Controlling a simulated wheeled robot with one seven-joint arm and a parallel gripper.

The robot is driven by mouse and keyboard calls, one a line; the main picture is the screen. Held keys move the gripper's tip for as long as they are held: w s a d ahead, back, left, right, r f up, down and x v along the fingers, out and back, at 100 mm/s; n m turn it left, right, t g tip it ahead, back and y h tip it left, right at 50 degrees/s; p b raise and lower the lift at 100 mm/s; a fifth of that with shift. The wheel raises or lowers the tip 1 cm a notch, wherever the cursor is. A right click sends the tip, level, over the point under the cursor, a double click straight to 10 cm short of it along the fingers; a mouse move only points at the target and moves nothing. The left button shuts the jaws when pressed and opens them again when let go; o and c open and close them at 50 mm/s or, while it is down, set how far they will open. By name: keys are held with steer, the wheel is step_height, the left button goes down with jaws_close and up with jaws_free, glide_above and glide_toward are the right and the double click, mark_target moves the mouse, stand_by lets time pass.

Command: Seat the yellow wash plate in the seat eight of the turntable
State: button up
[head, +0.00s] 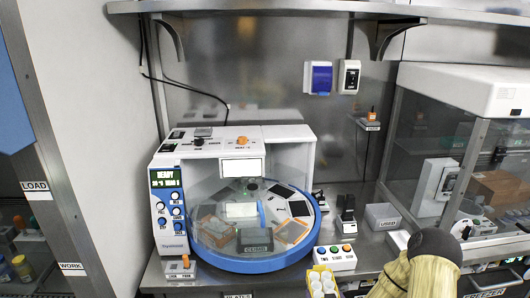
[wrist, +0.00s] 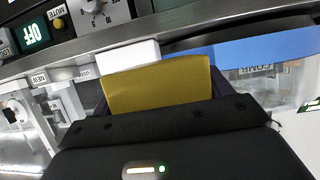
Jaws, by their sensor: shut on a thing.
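In the wrist view the yellow wash plate (wrist: 155,88) stands up from my gripper (wrist: 160,97), which is shut on it between two dark fingers. The plate's lower edge is hidden behind the black gripper body. The turntable (head: 240,264) is a round disc with a blue rim, under a clear cover in the white machine in the head view. Its blue rim also shows at the upper right of the wrist view (wrist: 262,50), apart from the plate. Dark, pale and orange-edged pieces lie around the disc. I cannot make out seat eight. My gripper and the plate do not show in the head view.
A button box (head: 335,258) and a rack of white-topped tubes (head: 322,282) stand right of the turntable. A small orange-topped device (head: 180,267) is at its left. A grey bin (head: 382,216) and a glass-fronted cabinet (head: 440,150) stand farther right. A shelf (head: 270,7) runs above.

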steer(key=a, duration=0.1)
steer(key=s+a+f, duration=0.1)
steer(key=s+a, duration=0.1)
steer(key=shift+a+f, duration=0.1)
steer(key=shift+f, duration=0.2)
steer(key=shift+f, duration=0.1)
steer(key=s+f, duration=0.4)
steer(key=f, duration=0.1)
steer(key=shift+s+f, duration=0.15)
steer(key=shift+s, duration=0.05)
steer(key=shift+w, duration=0.1)
